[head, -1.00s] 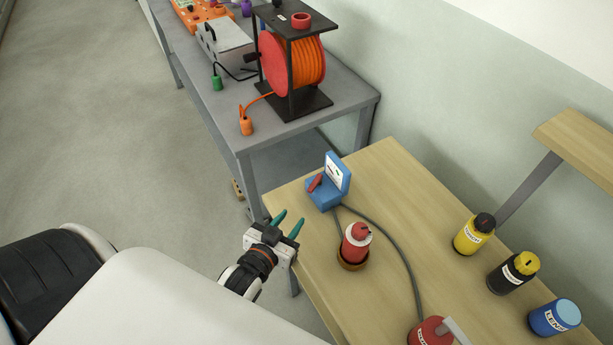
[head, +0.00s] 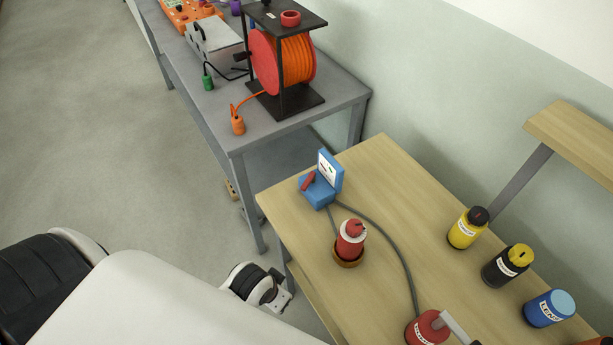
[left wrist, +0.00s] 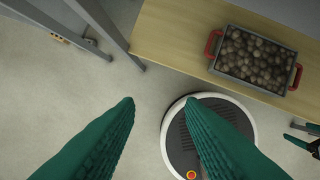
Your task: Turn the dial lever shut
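A blue device (head: 319,195) stands at the far left corner of the wooden table. It has an upright white dial face (head: 327,172) and a red lever (head: 308,181), which slants on the left of its base. My left gripper (head: 283,295) is low beside the table's left edge, apart from the device; its fingers are hidden in the head view. In the left wrist view its two green fingers (left wrist: 160,108) are spread with nothing between them. My right gripper (left wrist: 299,131) shows at that view's right edge, fingers apart and empty; it is not in the head view.
A red bottle (head: 350,240) in a brown ring stands near the device, with a grey hose curving past it. Yellow (head: 467,230), black (head: 507,266) and blue (head: 549,308) containers stand to the right. A crate of brown lumps (left wrist: 257,58) sits on a wooden board.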

